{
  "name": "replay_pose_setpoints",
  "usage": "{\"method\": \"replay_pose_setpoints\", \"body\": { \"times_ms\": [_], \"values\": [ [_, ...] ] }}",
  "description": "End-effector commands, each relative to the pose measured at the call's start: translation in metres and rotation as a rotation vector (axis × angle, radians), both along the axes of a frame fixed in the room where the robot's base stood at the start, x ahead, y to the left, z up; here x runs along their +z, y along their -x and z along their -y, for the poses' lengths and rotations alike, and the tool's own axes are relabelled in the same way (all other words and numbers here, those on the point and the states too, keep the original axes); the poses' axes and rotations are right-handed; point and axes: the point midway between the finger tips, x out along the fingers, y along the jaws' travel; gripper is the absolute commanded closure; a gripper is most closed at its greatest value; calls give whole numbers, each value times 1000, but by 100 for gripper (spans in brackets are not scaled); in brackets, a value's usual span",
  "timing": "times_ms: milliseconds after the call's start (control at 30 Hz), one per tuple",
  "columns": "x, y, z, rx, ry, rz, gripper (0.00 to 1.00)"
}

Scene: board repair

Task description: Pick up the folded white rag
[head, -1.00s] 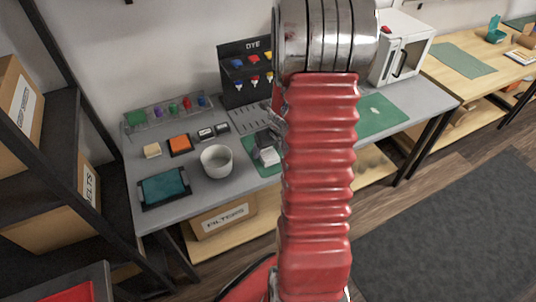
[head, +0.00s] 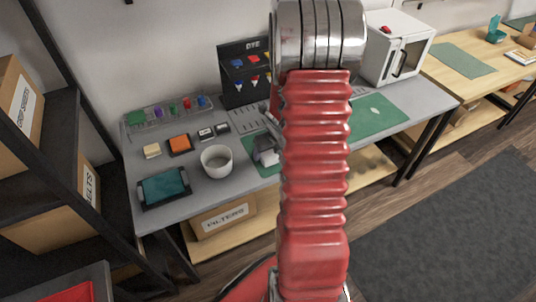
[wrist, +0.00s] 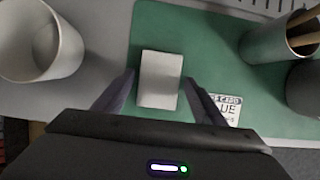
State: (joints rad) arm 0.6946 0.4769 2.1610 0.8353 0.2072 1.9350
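The folded white rag (wrist: 160,72) lies on the green mat (wrist: 215,40) in the middle of the wrist view. My gripper (wrist: 159,80) is open, with one dark finger on each side of the rag and a gap on both sides. I cannot tell how far the fingertips are above the mat. In the head view my gripper (head: 265,148) is small and partly hidden behind my red arm.
A white bowl (wrist: 40,45) stands left of the rag. A cup (wrist: 275,45) with sticks stands at the right, and a printed card (wrist: 227,109) lies near the right finger.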

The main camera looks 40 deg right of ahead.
Motion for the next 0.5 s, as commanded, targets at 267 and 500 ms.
{"method": "replay_pose_setpoints", "body": {
  "times_ms": [267, 500],
  "values": [
    [0, 0, 0, 0, 0, 0, 55],
    [0, 0, 0, 0, 0, 0, 72]
  ]
}}
